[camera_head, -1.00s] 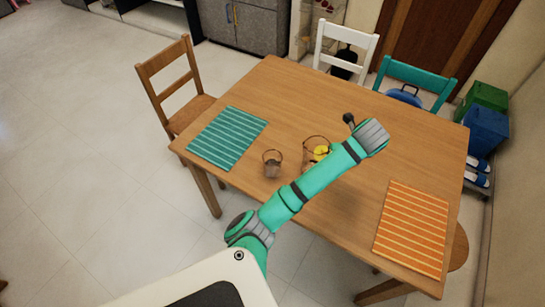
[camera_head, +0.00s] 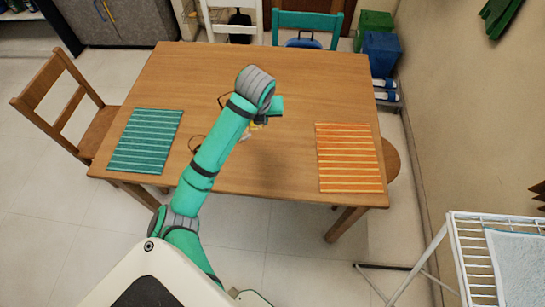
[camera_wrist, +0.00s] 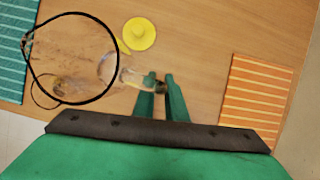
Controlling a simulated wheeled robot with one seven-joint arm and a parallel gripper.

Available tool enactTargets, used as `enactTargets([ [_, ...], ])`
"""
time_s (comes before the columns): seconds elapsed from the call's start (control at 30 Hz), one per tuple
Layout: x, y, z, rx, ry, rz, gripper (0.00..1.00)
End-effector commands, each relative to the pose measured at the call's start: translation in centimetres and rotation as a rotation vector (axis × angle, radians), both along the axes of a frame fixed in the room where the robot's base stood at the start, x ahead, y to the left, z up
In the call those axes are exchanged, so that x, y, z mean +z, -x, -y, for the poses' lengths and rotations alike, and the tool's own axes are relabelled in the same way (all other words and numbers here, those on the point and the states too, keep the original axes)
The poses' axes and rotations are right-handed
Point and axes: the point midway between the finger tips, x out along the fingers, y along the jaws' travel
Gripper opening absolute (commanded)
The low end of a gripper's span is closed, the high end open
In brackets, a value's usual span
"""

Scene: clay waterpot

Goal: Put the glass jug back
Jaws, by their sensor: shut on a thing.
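In the wrist view, the glass jug (camera_wrist: 72,100) is at the left, clear, with a dark round rim seen from above. Its clear handle (camera_wrist: 132,76) reaches right to my gripper (camera_wrist: 158,82). The two green fingers are shut on the handle. A round yellow object with a knob (camera_wrist: 139,34), like a lid, lies just beyond.
The wooden table (camera_head: 290,75) bears a teal striped mat (camera_head: 146,141) at left and an orange striped mat (camera_head: 349,158) at right. A thin brown loop (camera_head: 196,143) shows beside my arm. Chairs stand around the table. A white drying rack (camera_head: 470,258) stands at lower right.

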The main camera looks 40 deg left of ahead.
Motion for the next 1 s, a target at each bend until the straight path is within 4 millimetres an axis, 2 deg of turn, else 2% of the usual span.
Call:
enactTargets([
  [0.1,2.1,2.3,1.5,-0.235,-0.015,0.002,0.00],
  [0.3,4.3,7.1,5.7,-0.657,-0.035,-0.006,0.00],
  [0.5,5.6,12.9,11.1,-1.069,-0.044,-0.007,0.00],
  [0.7,6.2,17.6,15.5,-1.355,-0.031,0.007,0.00],
  [0.87,6.4,19.6,17.3,-1.469,-0.022,0.019,0.00],
  [1.0,6.1,19.6,17.5,-1.501,-0.017,0.025,0.00],
])
